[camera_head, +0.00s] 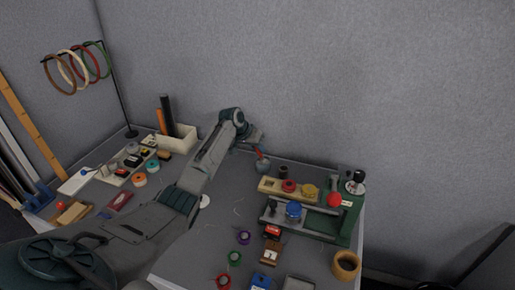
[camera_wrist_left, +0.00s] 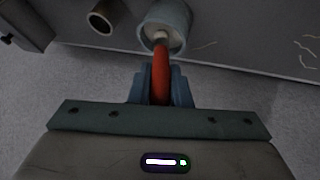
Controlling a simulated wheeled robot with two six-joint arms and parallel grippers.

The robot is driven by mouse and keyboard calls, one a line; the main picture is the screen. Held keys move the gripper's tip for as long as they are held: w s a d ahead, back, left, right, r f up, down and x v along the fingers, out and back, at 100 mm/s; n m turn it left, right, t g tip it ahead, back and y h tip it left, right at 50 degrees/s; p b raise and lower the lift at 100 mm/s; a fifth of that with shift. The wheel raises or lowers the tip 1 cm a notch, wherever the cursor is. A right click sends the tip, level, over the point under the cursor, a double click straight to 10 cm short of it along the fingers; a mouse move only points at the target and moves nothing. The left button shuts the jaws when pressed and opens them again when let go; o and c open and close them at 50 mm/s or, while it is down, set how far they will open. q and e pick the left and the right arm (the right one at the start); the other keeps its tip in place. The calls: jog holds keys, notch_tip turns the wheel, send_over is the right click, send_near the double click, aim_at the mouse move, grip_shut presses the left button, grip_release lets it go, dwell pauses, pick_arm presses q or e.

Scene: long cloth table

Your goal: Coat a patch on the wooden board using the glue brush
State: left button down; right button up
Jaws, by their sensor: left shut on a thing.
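My left gripper (camera_head: 259,149) is at the far edge of the table, above a small blue-grey glue pot (camera_head: 262,165). In the left wrist view my left gripper (camera_wrist_left: 160,92) is shut on the red handle of the glue brush (camera_wrist_left: 161,68). The brush's lower end reaches into the mouth of the glue pot (camera_wrist_left: 176,15), so its bristles are hidden. The brush (camera_head: 259,155) shows as a small red bit in the head view. My right gripper is not in view.
A green fixture (camera_head: 346,222) with a red knob stands at the right. Tape rolls (camera_head: 244,238) and small boxes lie in front. A white bin (camera_head: 181,139) and a ring stand (camera_head: 121,95) are at the left. A dark hollow cylinder (camera_wrist_left: 103,22) is near the pot.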

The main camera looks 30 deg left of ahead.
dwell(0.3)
pick_arm(q)
jog(key=shift+r+p, duration=0.9)
jog(key=shift+p, duration=0.05)
notch_tip(320, 180, up, 5)
jog(key=p, duration=0.4)
jog(key=shift+r+p, duration=0.1)
jog(key=shift+p, duration=0.2)
